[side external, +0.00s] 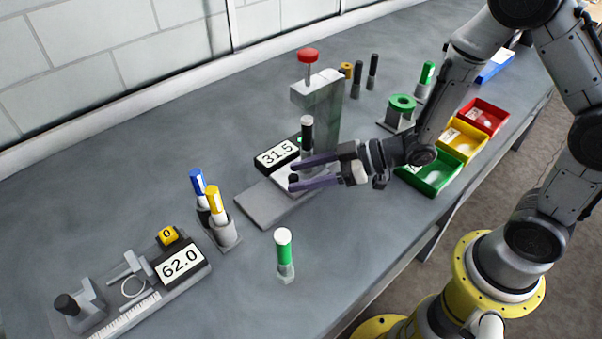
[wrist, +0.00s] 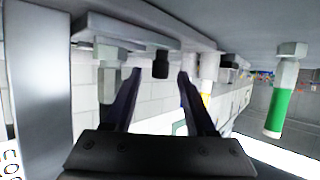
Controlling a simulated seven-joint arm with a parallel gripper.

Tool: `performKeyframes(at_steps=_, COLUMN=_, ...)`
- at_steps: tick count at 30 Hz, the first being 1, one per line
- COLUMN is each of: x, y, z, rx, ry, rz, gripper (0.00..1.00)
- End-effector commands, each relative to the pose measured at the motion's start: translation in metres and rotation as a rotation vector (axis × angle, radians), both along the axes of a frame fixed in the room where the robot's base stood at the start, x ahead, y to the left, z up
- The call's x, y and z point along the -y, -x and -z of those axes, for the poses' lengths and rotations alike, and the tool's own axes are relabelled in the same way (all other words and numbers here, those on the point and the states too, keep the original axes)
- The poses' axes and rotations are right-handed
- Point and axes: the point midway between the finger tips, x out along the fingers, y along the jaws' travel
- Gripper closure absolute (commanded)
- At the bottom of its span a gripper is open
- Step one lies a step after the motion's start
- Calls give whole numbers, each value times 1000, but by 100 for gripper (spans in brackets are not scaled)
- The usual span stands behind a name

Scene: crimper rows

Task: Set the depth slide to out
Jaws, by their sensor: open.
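The grey press (side external: 318,105) with a red button on top stands mid-table. A flat plate (side external: 268,207) lies at its foot, beside a display (side external: 277,154) reading 31.5. A small black knob (side external: 293,178) sits at the press's front and looks like the depth slide's knob; no in or out marking is readable. My gripper (side external: 291,176) reaches in from the right, with its purple fingers apart at the knob. In the wrist view the knob (wrist: 160,65) shows between the open fingertips (wrist: 158,78), with gaps on both sides.
A black-and-white cylinder (side external: 307,133) stands close behind my fingers. A green marker (side external: 284,250) stands in front. Blue and yellow markers (side external: 215,205) are in a holder at left, near a gauge (side external: 180,264) reading 62.0. Green (side external: 432,180), yellow and red bins lie at right.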

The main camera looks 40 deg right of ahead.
Motion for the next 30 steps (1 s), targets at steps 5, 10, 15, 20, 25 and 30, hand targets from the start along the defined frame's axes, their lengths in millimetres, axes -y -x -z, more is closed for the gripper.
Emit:
performKeyframes(at_steps=5, x=-3, y=-3, z=2, rx=-1, ry=0, rz=1, gripper=44)
performKeyframes(at_steps=10, x=-3, y=-3, z=2, rx=-1, ry=0, rz=1, gripper=44)
performKeyframes(at_steps=15, x=-3, y=-3, z=2, rx=-1, ry=0, rz=1, gripper=69)
performKeyframes(at_steps=20, x=-3, y=-3, z=2, rx=0, ry=0, rz=1, gripper=98)
performKeyframes(at_steps=25, x=-3, y=-3, z=2, rx=0, ry=0, rz=1, gripper=100)
performKeyframes(at_steps=30, x=-3, y=-3, z=2, rx=0, ry=0, rz=1, gripper=100)
